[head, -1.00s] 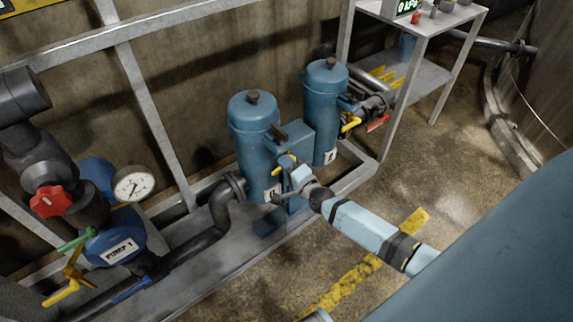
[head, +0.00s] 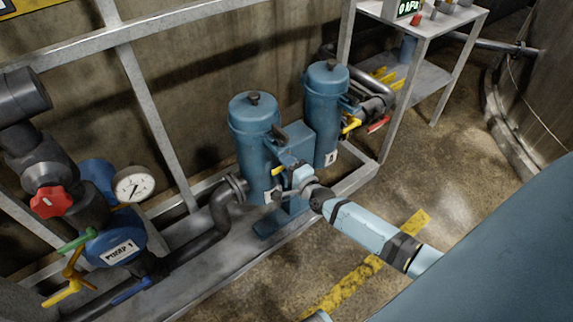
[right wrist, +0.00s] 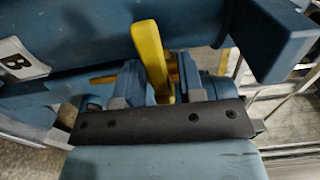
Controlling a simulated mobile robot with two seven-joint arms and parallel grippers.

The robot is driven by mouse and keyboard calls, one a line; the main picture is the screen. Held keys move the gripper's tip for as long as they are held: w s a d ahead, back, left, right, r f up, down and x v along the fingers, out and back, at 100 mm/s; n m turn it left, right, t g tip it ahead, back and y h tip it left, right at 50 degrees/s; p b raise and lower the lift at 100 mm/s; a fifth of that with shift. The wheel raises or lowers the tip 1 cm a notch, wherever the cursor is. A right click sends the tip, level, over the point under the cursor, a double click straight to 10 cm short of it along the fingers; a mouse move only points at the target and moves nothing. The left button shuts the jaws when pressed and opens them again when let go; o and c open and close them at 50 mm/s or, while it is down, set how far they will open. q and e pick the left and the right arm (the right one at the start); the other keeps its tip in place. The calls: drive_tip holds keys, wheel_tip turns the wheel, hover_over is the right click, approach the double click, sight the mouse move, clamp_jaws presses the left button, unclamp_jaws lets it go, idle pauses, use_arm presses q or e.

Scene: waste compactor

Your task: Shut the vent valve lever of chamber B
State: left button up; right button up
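Two blue cylindrical chambers stand side by side; the nearer one (head: 252,140) has my right gripper (head: 284,177) at its right side. A white plate marked B (right wrist: 22,60) shows on the blue body in the right wrist view. The yellow lever (right wrist: 150,55) stands between the two fingers of my right gripper (right wrist: 160,88) there, with a narrow gap visible beside it. The fingers look open around the lever; contact is hard to tell. In the head view only a little of the yellow lever (head: 277,171) shows, the rest being hidden by the gripper. My left gripper is not in view.
The farther chamber (head: 325,105) has yellow and red handles at its right. A pump (head: 115,240) with a gauge and a red handwheel (head: 50,201) stands at left. A metal frame surrounds the skid. A shelf table (head: 430,22) is behind. Floor at right is open.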

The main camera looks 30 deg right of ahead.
drive_tip(key=shift+o, duration=0.2)
drive_tip(key=s+d+p, duration=0.1)
drive_tip(key=s, duration=1.2)
drive_tip(key=shift+s, duration=0.4)
